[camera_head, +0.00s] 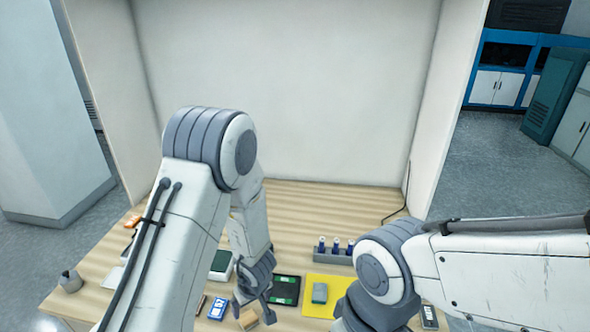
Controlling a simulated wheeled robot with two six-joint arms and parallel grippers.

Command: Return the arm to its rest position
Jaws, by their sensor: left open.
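My left arm rises from the lower left, bends at a high elbow and reaches down over the wooden table (310,205). My left gripper (254,304) is open, with its fingers pointing down above the front middle of the table. A small tan block (247,320) lies close below it; I cannot tell whether they touch. My right arm comes in from the right and bends down at the lower right. Its gripper is out of the picture.
A black mat with green items (286,290) and a yellow mat (318,308) bearing a grey-green block (320,293) lie right of my left gripper. A grey rack (333,257) holds blue-topped items. A blue box (218,308) lies left. White panels enclose the table; its back middle is clear.

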